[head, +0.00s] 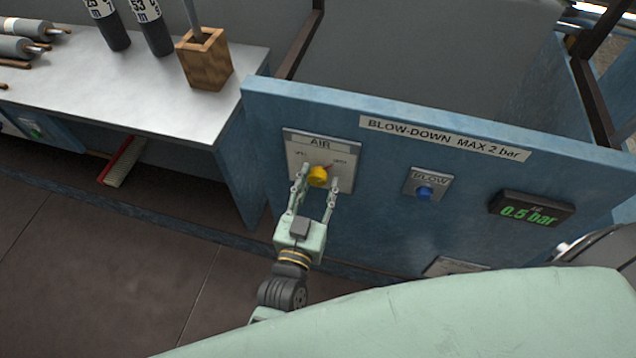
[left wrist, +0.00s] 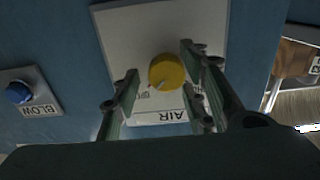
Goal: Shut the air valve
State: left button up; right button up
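The air valve is a round yellow knob (head: 318,176) on a pale plate marked AIR (head: 301,143), on the blue blow-down panel. My left gripper (head: 318,182) is open at the plate, with a finger on each side of the knob. In the left wrist view the knob (left wrist: 166,72) sits between the spread fingers (left wrist: 160,85), with gaps showing at both sides. My right gripper is not in view.
Right of the valve are a blue BLOW button (head: 424,193) and a display (head: 531,209) reading 0.5 bar. A bench (head: 150,92) with a wooden block (head: 205,60), bottles and rollers stands at the left. A red-backed brush (head: 122,162) is below it.

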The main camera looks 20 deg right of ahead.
pick_arm(q)
jog(key=c, duration=1)
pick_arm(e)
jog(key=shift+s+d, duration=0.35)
